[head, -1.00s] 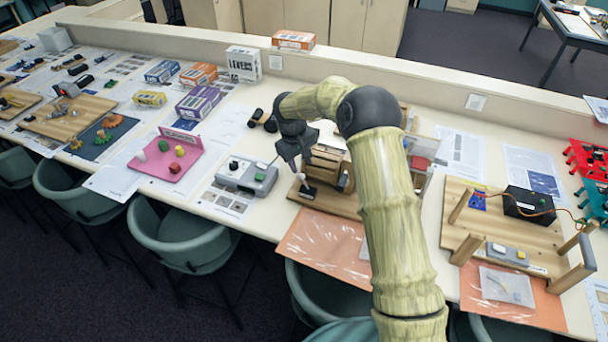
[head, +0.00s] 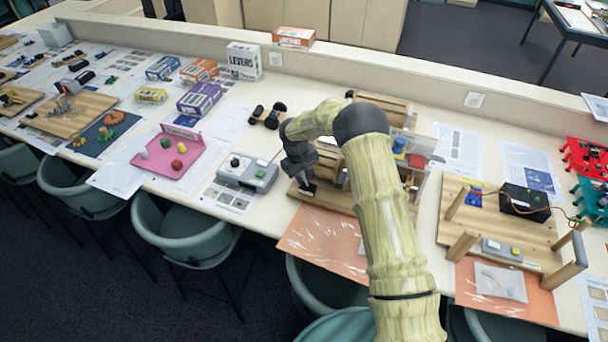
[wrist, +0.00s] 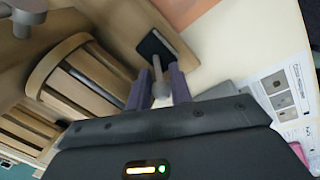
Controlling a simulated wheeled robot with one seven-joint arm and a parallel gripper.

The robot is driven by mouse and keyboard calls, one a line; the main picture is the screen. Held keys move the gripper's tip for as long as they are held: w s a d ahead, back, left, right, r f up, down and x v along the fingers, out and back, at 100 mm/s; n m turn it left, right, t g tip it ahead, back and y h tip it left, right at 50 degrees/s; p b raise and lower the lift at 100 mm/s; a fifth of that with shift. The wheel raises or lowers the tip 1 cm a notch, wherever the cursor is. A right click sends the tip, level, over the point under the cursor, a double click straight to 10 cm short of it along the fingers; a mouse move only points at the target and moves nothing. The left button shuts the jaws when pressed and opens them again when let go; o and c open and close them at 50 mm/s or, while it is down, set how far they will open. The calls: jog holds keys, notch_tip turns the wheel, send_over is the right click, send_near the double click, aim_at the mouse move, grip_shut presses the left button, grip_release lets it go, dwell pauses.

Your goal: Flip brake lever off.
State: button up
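The brake lever is a thin grey stick on a black plate (wrist: 157,46) on a wooden base. In the wrist view the lever (wrist: 157,72) stands between the two purple fingers of my gripper (wrist: 160,86). The fingers are apart, one on each side of the lever, and I see no clear grip on it. In the head view my gripper (head: 304,184) is low over the front left end of the wooden base (head: 328,199) and hides most of the lever.
A wooden drum-like part (wrist: 75,78) is close beside my gripper. A grey control box (head: 247,173) stands left of the base. An orange sheet (head: 325,240) lies in front. A board with posts (head: 500,225) is at the right.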

jog(key=shift+w+d+r, duration=0.1)
jog(key=shift+d, duration=0.05)
grip_shut()
jog(key=shift+w+f+h+b, duration=0.1)
jog(key=shift+f+h+b, duration=0.15)
jog(key=shift+b, duration=0.6)
jog(key=shift+a+r+g+h+b, duration=0.2)
jog(key=shift+a+g+h+b, duration=0.1)
jog(key=shift+h+b, duration=0.25)
jog(key=o, duration=0.5)
grip_release()
jog(key=shift+o, duration=0.7)
jog(key=shift+w+f, duration=0.15)
